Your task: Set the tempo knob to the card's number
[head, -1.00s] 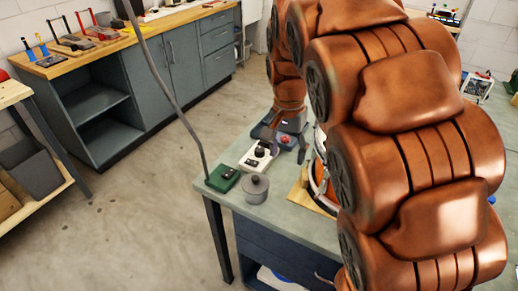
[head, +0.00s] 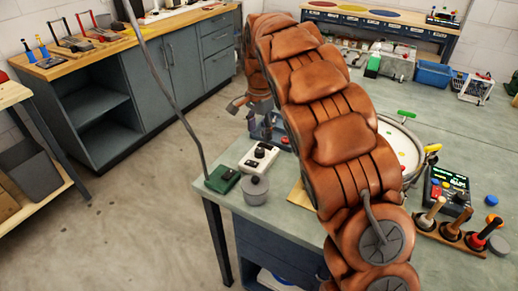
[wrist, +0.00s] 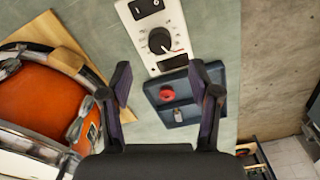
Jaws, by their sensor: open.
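A white box (head: 258,160) with a black round knob (head: 260,152) stands near the bench's left edge. In the wrist view, the white box (wrist: 150,28) shows a rocker switch, the black knob (wrist: 160,41) with a pale pointer mark, and a dark panel. My gripper (wrist: 161,72) is open and empty, its fingers apart over the near end of the box, with the knob ahead of them. In the head view, my gripper (head: 258,112) is small and partly hidden by my arm. I cannot make out a card or its number.
A blue-grey box (wrist: 180,112) with a red button lies beneath the fingers. A green box (head: 222,180) and a lidded grey pot (head: 254,190) sit beside the white box. A lit device (head: 447,190) stands at right.

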